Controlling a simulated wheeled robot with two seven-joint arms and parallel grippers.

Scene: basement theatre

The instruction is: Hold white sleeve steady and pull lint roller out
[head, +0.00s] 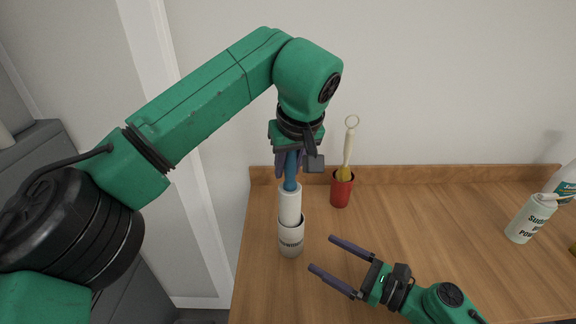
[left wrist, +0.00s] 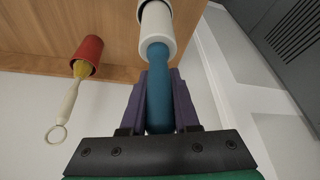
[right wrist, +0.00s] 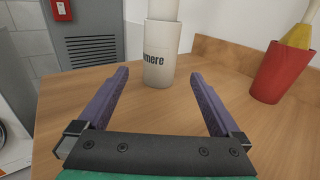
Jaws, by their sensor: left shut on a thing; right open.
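The lint roller has a blue handle (head: 291,172) and a white roll (head: 290,204). Its roll stands upright with the lower part inside the white sleeve (head: 291,240), which stands on the wooden top and bears dark lettering. My left gripper (head: 290,160) is shut on the blue handle from above. The left wrist view shows the handle (left wrist: 159,95) between its fingers. My right gripper (head: 322,254) is open, low and to the right of the sleeve. In the right wrist view the sleeve (right wrist: 158,66) stands ahead, between the finger directions, apart from both fingers. The roll's lower end is hidden.
A red cup (head: 341,190) holding a pale-handled brush stands behind and right of the sleeve. Labelled bottles (head: 526,220) stand at the far right. A raised wooden edge (head: 430,174) runs along the wall. The wooden top between is clear.

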